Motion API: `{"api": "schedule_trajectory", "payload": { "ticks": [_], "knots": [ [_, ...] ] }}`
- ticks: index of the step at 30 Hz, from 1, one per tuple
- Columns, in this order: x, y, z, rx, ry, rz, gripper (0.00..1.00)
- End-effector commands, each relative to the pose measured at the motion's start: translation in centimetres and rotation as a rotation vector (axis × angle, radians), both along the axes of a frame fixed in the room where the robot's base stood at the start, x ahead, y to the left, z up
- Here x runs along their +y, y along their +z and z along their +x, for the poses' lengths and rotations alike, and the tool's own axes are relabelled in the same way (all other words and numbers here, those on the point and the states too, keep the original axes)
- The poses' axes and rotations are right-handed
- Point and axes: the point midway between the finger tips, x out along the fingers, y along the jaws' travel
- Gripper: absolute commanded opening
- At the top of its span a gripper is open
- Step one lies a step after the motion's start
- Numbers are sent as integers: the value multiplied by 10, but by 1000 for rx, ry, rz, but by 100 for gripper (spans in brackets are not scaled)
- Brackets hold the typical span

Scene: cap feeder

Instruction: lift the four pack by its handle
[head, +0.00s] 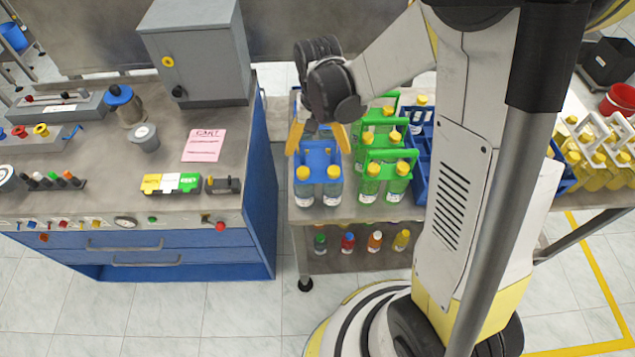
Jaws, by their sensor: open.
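My gripper (317,149) hangs over the cart with its two yellow fingers spread wide. Nothing shows between the fingers except the blue carrier behind or below them. A blue four pack carrier (318,160) stands upright under my gripper, with yellow-capped clear bottles at its front. Its back part and most of its handle are hidden by my gripper. I cannot tell whether the fingers touch it. To its right stand green four packs with raised green handles, one at the front (391,154) and others behind it.
The packs stand on a grey cart top (296,210), with several coloured-capped bottles on its lower shelf. A workbench with a grey cabinet (200,55) stands left, across a narrow gap.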

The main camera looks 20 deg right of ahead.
Motion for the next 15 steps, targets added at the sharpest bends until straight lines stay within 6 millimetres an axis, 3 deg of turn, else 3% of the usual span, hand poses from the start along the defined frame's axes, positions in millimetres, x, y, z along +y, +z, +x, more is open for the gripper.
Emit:
{"api": "schedule_trajectory", "payload": {
  "ticks": [6,8,12,15],
  "knots": [
    [0,-2,0,0,0,0,100],
    [0,-2,0,0,0,0,85],
    [0,-2,0,0,0,0,42],
    [0,-1,0,0,0,0,37]
  ]
}}
